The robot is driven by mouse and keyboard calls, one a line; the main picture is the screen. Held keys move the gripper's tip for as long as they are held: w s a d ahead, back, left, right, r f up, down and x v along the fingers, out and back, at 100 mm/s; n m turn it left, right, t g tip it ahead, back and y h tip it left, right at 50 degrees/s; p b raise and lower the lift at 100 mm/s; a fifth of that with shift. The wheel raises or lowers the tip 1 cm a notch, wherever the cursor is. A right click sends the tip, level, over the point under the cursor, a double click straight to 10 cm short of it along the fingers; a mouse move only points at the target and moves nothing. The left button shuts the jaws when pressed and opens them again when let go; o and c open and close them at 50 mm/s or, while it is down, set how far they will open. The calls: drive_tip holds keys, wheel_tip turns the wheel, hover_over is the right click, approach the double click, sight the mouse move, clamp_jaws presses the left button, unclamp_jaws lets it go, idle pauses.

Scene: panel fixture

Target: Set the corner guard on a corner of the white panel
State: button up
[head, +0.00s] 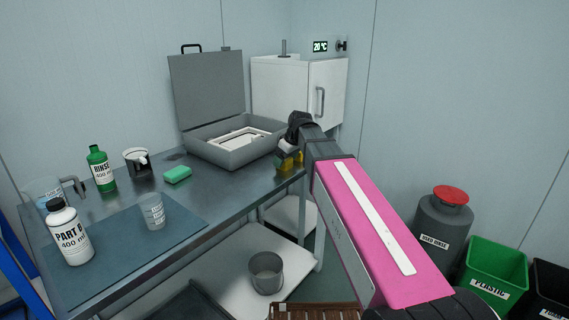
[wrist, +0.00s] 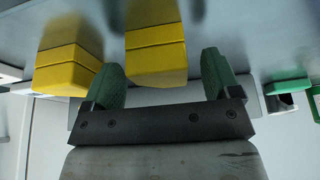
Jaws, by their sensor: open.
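Two yellow blocks, which look like corner guards, show in the wrist view: one (wrist: 155,42) lies between my fingers, the other (wrist: 66,68) is outside the left finger. In the head view, yellow (head: 284,163) shows at the table's right edge, partly hidden by my wrist. My gripper (wrist: 163,66) is open, its green fingers on either side of the nearer block; I cannot tell whether they touch it. A white flat piece with a raised frame (head: 243,138) lies in the open grey case; I cannot tell whether it is the white panel.
The grey case (head: 207,150) stands open left of my gripper. A green sponge (head: 177,174), a rinse bottle (head: 101,170), a beaker (head: 152,212) and a Part B bottle (head: 70,237) stand further left. A white cabinet (head: 326,92) stands behind. Bare table (head: 226,185) lies in front of the case.

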drive_tip(key=shift+f, duration=0.15)
drive_tip(key=c, duration=1)
drive_tip(key=shift+r, duration=0.7)
drive_tip(key=r, duration=0.2)
drive_tip(key=s+r, duration=0.1)
drive_tip(key=shift+s+a+r, duration=0.1)
drive_tip(key=shift+a+r, duration=0.1)
drive_tip(key=shift+a, duration=0.1)
drive_tip(key=s+a+r, duration=0.5)
drive_tip(key=s+r, duration=0.1)
drive_tip(key=s, duration=0.3)
